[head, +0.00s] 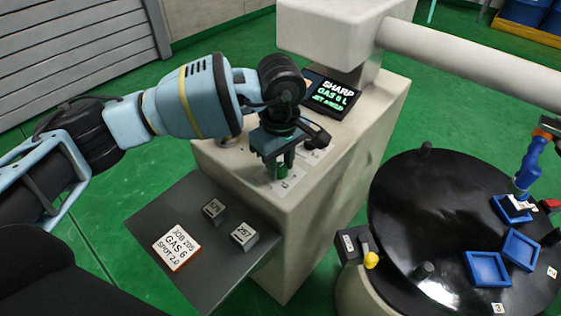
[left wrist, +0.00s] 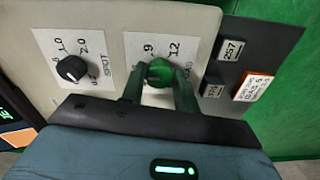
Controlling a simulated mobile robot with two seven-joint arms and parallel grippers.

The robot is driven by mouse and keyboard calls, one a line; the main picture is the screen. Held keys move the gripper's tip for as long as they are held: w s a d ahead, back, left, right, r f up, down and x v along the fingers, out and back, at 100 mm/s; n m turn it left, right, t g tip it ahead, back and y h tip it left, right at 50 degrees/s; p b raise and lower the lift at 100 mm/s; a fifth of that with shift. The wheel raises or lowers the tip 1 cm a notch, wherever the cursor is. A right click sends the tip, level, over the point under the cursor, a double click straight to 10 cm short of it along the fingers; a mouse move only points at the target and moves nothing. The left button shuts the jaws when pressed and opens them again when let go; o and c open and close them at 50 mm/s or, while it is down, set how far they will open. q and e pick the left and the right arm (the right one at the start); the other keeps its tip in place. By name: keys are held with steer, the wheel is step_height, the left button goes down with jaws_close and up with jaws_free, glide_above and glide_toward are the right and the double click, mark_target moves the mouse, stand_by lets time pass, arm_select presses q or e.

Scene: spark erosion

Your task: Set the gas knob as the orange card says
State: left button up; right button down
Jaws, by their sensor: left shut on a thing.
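The orange-edged card (head: 177,248) lies on the dark side shelf (head: 205,285) and reads JOB 205, GAS 6, SPOT 2.0. It also shows in the left wrist view (left wrist: 253,86). The green gas knob (left wrist: 160,72) sits on a white scale plate (left wrist: 133,45) where 9 and 12 can be read. My left gripper (head: 280,168) comes down on the machine top with its fingers shut on this knob, one on each side. The fingers hide part of the scale, and the pointer is not clear. The small screen (head: 331,93) reads SHARP and GAS 6 L; its lowest line is hard to read. My right gripper is not in view.
A black SPOT knob (left wrist: 72,68) stands beside the gas scale. Two grey number blocks, one marked 257 (head: 244,235), sit on the shelf. A black round table (head: 400,215) with blue trays (head: 487,268) and a blue-handled tool (head: 529,165) stands at right.

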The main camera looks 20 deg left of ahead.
mark_target(280, 167)
arm_select(q)
steer(key=o, duration=1)
steer(key=shift+c, duration=0.2)
steer(key=shift+r, duration=3.95)
steer(key=shift+f, duration=0.1)
